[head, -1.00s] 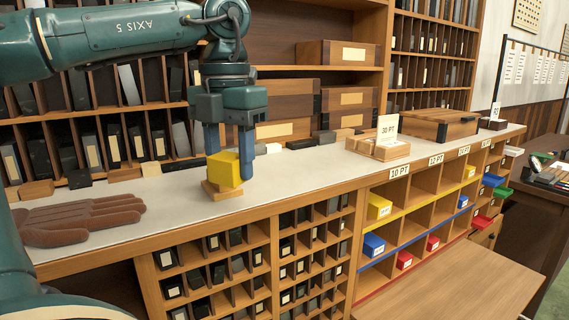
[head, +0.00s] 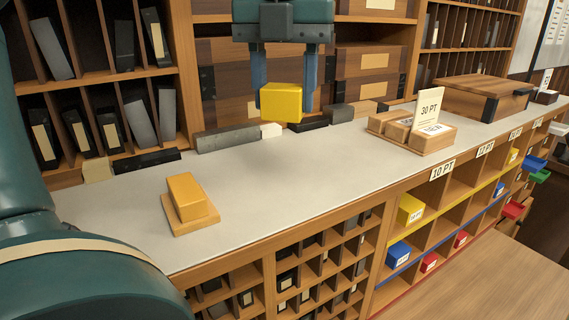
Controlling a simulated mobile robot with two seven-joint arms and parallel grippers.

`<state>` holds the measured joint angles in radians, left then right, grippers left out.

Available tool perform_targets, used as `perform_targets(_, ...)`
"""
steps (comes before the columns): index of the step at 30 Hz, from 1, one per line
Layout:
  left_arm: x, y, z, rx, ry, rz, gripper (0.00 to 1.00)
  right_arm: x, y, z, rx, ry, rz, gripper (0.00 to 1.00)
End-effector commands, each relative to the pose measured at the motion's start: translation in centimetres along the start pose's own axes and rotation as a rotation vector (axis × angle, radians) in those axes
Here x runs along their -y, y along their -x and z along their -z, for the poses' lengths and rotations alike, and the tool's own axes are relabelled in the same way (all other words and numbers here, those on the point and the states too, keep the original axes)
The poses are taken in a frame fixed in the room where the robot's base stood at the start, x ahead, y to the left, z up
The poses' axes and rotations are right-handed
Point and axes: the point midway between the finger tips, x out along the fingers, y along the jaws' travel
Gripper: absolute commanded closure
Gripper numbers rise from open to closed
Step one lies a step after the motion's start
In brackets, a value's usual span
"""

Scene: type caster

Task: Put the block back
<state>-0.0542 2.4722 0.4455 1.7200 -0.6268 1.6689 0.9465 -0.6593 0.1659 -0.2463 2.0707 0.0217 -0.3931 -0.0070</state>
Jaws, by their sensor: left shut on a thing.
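My left gripper (head: 285,92) is shut on a bright yellow block (head: 281,103), with one blue finger on each side. It holds the block above the back part of the grey-topped counter. A golden wooden block (head: 187,193) on a flat wooden base (head: 190,222) sits on the counter at the left front, apart from the gripper. My right gripper is not in view.
Grey and black bars (head: 228,138), a small white block (head: 270,130) and a tan block (head: 98,170) line the counter's back. A wooden holder with a "30 PT" card (head: 428,104) stands to the right. Below are shelf compartments (head: 420,235) with coloured boxes. The counter's middle is clear.

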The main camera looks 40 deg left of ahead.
Motion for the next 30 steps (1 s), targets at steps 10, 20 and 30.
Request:
perform_targets(10,0.0,-5.5,0.0,-0.003,0.002,0.000,0.81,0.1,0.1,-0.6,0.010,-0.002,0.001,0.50)
perform_targets(20,-0.1,-9.2,0.1,-0.004,0.001,0.001,0.81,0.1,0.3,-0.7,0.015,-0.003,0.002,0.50)
perform_targets(30,0.0,-9.8,0.0,0.000,0.002,0.001,0.81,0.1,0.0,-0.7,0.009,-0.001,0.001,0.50)
